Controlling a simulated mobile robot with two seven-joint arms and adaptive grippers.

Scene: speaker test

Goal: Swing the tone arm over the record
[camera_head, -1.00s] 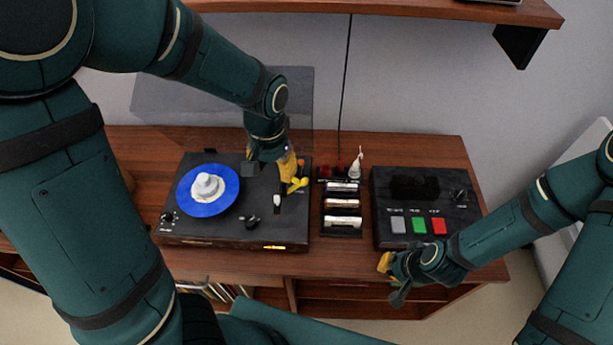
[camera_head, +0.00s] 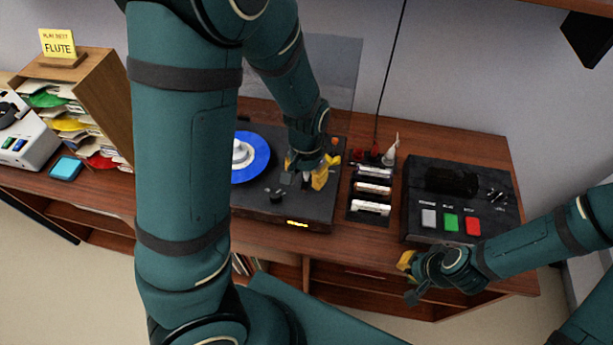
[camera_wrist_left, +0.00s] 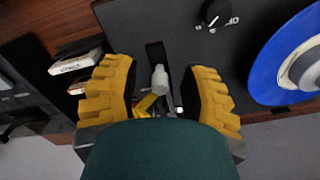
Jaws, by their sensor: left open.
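The turntable (camera_head: 265,208) is a black deck with a blue record (camera_head: 258,162) on its left part; a white piece (camera_head: 240,152) sits at the record's centre. My left gripper (camera_head: 312,178) is low over the deck's right side, beside the record. In the left wrist view, its open yellow fingers (camera_wrist_left: 163,92) stand either side of a pale cap (camera_wrist_left: 160,80) by a dark slot. A thin yellow part (camera_wrist_left: 147,103) and a small silver part show behind the cap; I cannot tell which belongs to the tone arm. Contact is unclear. My right gripper (camera_head: 408,279) is at the cabinet's front edge.
Right of the turntable stand a rack of cassettes (camera_head: 371,190) and a black box with grey, green and red buttons (camera_head: 451,222). A clear raised lid stands behind the deck.

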